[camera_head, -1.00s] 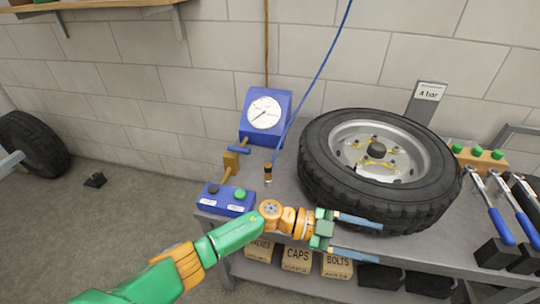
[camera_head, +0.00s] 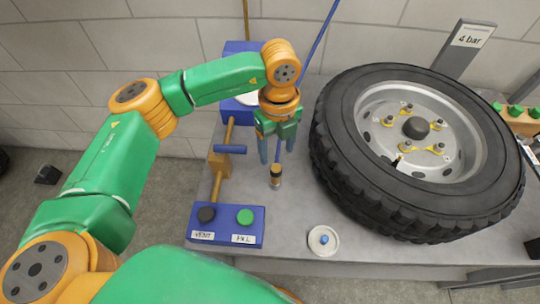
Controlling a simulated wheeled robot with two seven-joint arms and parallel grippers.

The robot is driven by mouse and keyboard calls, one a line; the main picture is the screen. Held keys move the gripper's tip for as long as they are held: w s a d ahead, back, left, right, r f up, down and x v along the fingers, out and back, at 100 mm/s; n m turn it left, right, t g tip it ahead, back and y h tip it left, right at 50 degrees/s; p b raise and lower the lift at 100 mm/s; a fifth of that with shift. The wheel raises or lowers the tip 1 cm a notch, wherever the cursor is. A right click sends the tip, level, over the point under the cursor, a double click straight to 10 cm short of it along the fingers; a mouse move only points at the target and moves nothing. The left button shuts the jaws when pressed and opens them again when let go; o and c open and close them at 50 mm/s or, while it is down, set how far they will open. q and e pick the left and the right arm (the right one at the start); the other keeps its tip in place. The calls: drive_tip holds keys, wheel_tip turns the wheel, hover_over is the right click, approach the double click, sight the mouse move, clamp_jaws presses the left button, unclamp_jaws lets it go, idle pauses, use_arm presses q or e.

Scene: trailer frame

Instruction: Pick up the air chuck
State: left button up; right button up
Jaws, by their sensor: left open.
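The blue hose (camera_head: 322,42) comes down from above, passes behind my left gripper and appears to meet the chuck's top. My left gripper (camera_head: 277,157) points down with its blue fingers apart, just above and behind the chuck in the picture. It is open, and no grip on the chuck shows. My right gripper is not in view.
A large tyre on a wheel (camera_head: 335,165) lies close on the right. A blue box (camera_head: 228,225) with black VENT and green FILL buttons is at the front left, beside an orange-brown fitting (camera_head: 219,165). A small white dish (camera_head: 323,240) sits in front. My arm mostly hides the blue gauge.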

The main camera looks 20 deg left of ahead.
sight(276, 167)
use_arm(q)
drive_tip(key=f, duration=0.3)
drive_tip(key=s+f+p, duration=0.1)
drive_tip(key=f, duration=0.2)
drive_tip(key=shift+s+d+f, duration=0.1)
drive_tip(key=shift+s+d, duration=0.1)
drive_tip(key=shift+w+a+f, duration=0.1)
drive_tip(key=shift+w+f, duration=0.05)
drive_tip(key=shift+f, duration=0.15)
drive_tip(key=shift+r, duration=0.1)
clamp_jaws()
